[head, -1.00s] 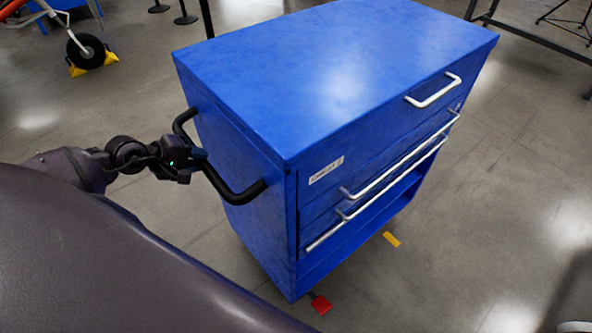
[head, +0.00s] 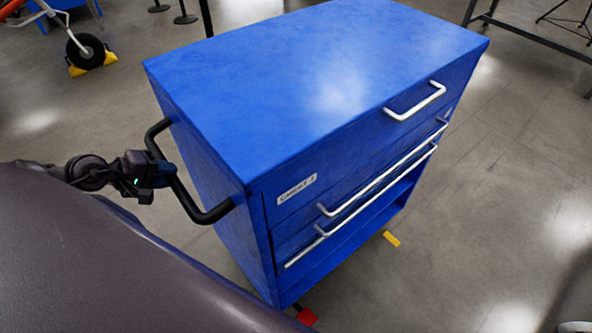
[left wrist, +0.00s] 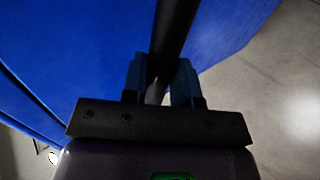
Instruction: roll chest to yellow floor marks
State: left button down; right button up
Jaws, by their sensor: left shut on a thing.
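The blue chest (head: 310,80) stands upright on the grey floor in the middle of the head view, with silver drawer handles on its front and a small white label. A black side handle (head: 205,214) sticks out from its left side. My left gripper (head: 165,174) is shut on this handle; in the left wrist view its fingers (left wrist: 160,85) sit on both sides of the black bar (left wrist: 172,40). A yellow floor mark (head: 391,238) lies on the floor just right of the chest's lower front. My right gripper is not in view.
A red piece (head: 306,316) shows at the chest's bottom front corner. A wheel with yellow chocks (head: 85,55) is at the upper left. Dark stand legs (head: 530,32) are at the upper right. The floor right of the chest is open.

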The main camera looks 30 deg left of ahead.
pick_arm(q)
jog(key=s+a, duration=0.3)
jog(key=s, duration=0.4)
jog(key=s+a, duration=0.2)
jog(key=s, duration=0.5)
jog(key=shift+a+p, duration=0.4)
jog(key=shift+p, duration=0.05)
dwell(0.7)
